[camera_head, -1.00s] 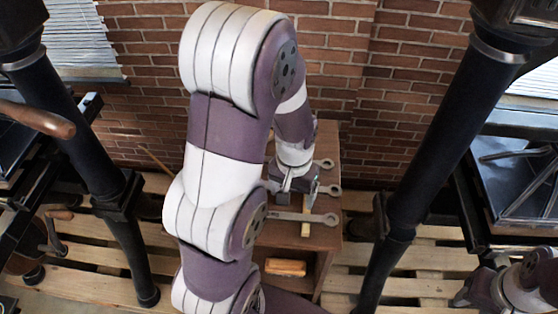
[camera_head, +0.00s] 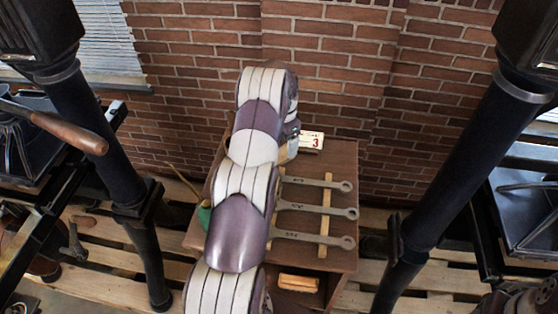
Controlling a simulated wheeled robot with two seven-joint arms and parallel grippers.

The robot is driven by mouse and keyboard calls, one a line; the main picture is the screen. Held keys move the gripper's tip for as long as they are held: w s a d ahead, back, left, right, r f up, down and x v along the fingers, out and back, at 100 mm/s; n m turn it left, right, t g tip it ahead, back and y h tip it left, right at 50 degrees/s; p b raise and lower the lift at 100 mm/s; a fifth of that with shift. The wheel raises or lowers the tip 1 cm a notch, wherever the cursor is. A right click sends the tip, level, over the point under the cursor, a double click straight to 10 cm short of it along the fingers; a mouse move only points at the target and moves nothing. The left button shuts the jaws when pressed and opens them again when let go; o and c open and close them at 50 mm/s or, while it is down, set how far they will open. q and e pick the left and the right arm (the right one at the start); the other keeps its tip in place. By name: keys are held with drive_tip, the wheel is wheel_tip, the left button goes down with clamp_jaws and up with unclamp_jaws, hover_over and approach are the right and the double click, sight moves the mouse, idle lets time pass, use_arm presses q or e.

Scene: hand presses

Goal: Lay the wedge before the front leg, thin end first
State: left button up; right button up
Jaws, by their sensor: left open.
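I cannot make out a wedge for certain. A small orange-brown block (camera_head: 298,283) lies in the open shelf of the wooden cabinet (camera_head: 345,165); its shape is too small to tell. Black legs of the presses stand left (camera_head: 150,255) and right (camera_head: 425,215) of the cabinet; I cannot tell which is the front leg. My left arm reaches up the middle over the cabinet. My left gripper (camera_head: 291,148) is at the cabinet's far part, mostly hidden behind the arm, open, close to a white card marked 3 (camera_head: 311,140). My right gripper does not show.
Three grey spanners (camera_head: 318,211) lie across pale wooden strips on the cabinet top. A green object (camera_head: 204,215) is partly hidden left of my arm. A wooden-handled lever (camera_head: 75,130) juts from the left press. Pallet slats (camera_head: 105,245) cover the floor; a brick wall closes the back.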

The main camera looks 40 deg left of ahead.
sight(284, 152)
use_arm(q)
drive_tip(key=f, duration=0.1)
drive_tip(key=f+p, duration=0.1)
drive_tip(key=f, duration=0.1)
drive_tip(key=shift+s+d+p, duration=0.2)
drive_tip(key=shift+d+p, duration=0.05)
drive_tip(key=shift+p, duration=0.15)
drive_tip(key=shift+w+f, duration=0.1)
drive_tip(key=shift+f, duration=0.15)
drive_tip(key=shift+a, duration=0.1)
drive_tip(key=c, duration=1.1)
drive_tip(key=shift+c, duration=0.7)
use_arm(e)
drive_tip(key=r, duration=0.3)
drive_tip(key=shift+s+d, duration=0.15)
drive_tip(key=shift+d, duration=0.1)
